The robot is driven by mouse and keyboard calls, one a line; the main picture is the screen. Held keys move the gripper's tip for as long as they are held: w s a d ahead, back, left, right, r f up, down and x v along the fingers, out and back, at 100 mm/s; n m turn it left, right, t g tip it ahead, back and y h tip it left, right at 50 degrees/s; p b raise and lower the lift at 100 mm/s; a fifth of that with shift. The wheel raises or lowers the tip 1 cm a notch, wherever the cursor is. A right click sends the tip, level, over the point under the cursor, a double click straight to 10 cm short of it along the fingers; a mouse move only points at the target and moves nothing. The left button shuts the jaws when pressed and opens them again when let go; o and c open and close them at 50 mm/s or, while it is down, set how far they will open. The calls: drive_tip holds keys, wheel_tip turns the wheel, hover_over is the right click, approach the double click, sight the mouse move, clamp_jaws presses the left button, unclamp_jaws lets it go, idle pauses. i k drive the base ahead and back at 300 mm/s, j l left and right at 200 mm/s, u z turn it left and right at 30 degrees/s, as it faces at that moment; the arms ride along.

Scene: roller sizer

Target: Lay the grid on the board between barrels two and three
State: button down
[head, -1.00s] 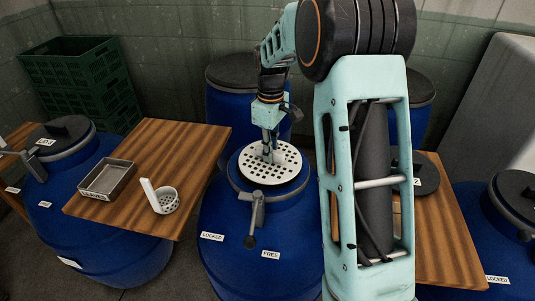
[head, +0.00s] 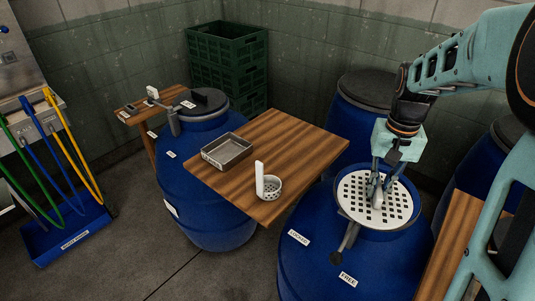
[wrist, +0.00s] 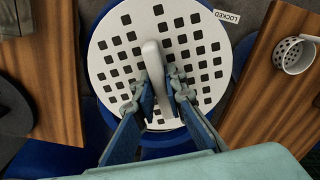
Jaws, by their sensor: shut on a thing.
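The grid (head: 352,201) is a white round plate with square holes and an upright handle in its middle. My gripper (head: 377,190) is shut on the handle. The grid lies level at the mouth of the blue middle barrel (head: 345,260); I cannot tell if it rests there or hangs just above. In the wrist view the fingers (wrist: 155,92) close on the handle, with the grid (wrist: 115,65) beneath. One wooden board (head: 300,140) is left of this barrel. Another board (head: 455,235) is at its right, partly hidden by my arm.
The left board carries a grey metal tray (head: 228,163) and a white perforated cup (head: 272,187) with a tall handle. A lidded blue barrel (head: 195,185) stands beyond it. In the wrist view, a dark lid (wrist: 12,110) is by the left board (wrist: 55,85).

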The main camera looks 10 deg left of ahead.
sight(295, 152)
drive_tip(key=u, duration=1.7)
drive_tip(key=j+u, duration=0.2)
drive_tip(key=i+j+u, duration=0.55)
drive_tip(key=j, duration=0.3)
drive_tip(key=i+z, duration=0.35)
drive_tip(key=i+j+z, duration=0.35)
drive_tip(key=i+z, duration=0.15)
drive_tip(key=z, duration=0.2)
drive_tip(key=i+l+z, duration=0.1)
drive_tip(key=z, duration=0.2)
drive_tip(key=i+z, duration=0.2)
drive_tip(key=z, duration=0.15)
drive_tip(key=i+z, duration=0.15)
drive_tip(key=z, duration=0.2)
drive_tip(key=i+l+z, duration=0.1)
drive_tip(key=z, duration=0.2)
drive_tip(key=i+z, duration=0.15)
drive_tip(key=z, duration=0.2)
drive_tip(key=i+z, duration=0.6)
drive_tip(key=k+l, duration=0.05)
